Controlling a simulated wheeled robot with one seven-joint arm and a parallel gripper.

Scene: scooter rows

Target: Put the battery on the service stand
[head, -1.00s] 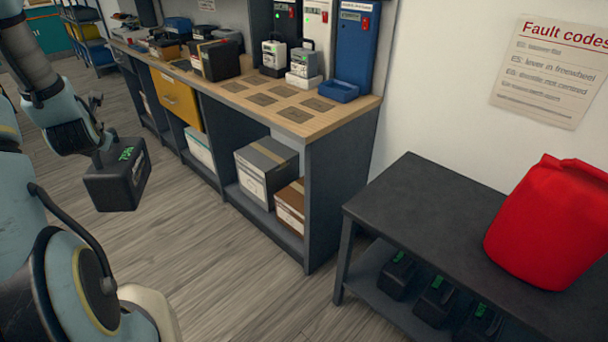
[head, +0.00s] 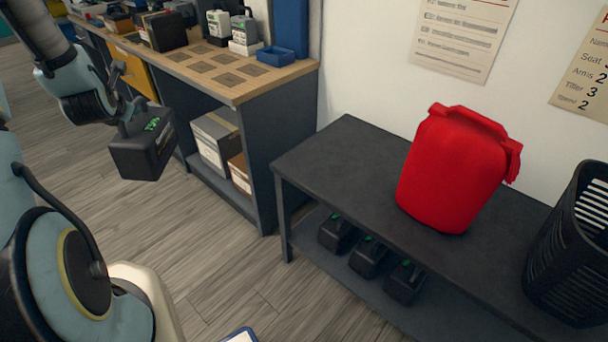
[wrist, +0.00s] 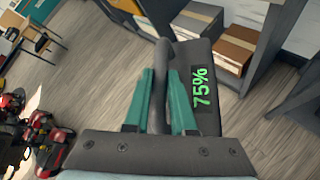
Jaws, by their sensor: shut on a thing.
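My gripper (wrist: 160,95) is shut on the handle of a black battery (wrist: 195,60) with a green display reading 75%. In the head view the battery (head: 143,155) hangs upright at the left, above the floor and clear of the workbench. My gripper (head: 122,117) is partly hidden there behind the arm and battery. A dark table (head: 345,160) that may be the service stand stands at the right. A red bag-like container (head: 452,170) rests on its top. Several similar black batteries (head: 368,257) sit on its lower shelf.
A wooden-topped workbench (head: 245,88) with marked squares, a blue tray (head: 275,56) and devices stands at the back. Boxes (head: 214,138) fill its lower shelf. A black basket (head: 575,245) is at the far right. The table's left top is bare. Red scooters show at left in the wrist view (wrist: 50,150).

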